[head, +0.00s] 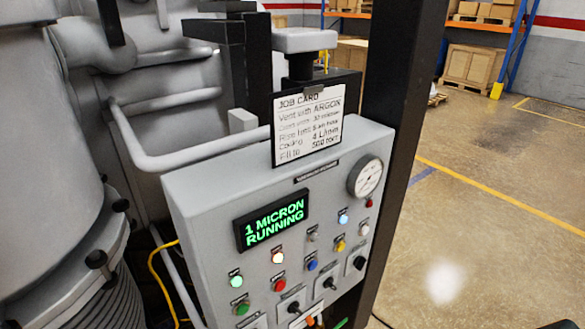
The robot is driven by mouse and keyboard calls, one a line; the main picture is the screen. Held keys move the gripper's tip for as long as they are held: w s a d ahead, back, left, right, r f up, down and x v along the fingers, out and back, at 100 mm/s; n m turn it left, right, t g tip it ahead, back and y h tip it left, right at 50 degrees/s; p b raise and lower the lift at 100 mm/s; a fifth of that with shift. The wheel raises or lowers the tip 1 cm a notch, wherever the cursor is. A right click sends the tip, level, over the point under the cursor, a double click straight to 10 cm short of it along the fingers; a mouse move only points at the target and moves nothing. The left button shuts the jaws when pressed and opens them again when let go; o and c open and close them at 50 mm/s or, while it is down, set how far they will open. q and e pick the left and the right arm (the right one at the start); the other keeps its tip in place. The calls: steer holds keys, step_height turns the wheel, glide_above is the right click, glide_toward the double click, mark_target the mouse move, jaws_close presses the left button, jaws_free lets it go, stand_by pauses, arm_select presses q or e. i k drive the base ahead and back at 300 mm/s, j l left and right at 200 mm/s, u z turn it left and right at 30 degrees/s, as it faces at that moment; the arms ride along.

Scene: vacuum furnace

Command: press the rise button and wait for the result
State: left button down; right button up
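The grey control panel (190,205) stands in the middle of the head view, its sloped face toward me. Its display (272,220) reads "1 MICRON RUNNING" in green. Below and beside it are several small buttons and lamps: a lit green one (236,282), a lit whitish one (277,257), a red one (279,284), a blue one (311,264), a yellow one (340,245) and a lit pale blue one (343,218). Their labels are too small to read, so I cannot tell which is the rise button. Neither gripper is in view.
A job card (307,126) on top mentions argon and a rise limit. A round gauge (366,177) sits at the panel's upper right. A dark post (402,120) stands right of it. Grey vessel and pipes (165,158) fill the left. The floor (480,230) at right is clear.

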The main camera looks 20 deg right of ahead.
mark_target(341, 246)
steer(key=z, duration=0.9)
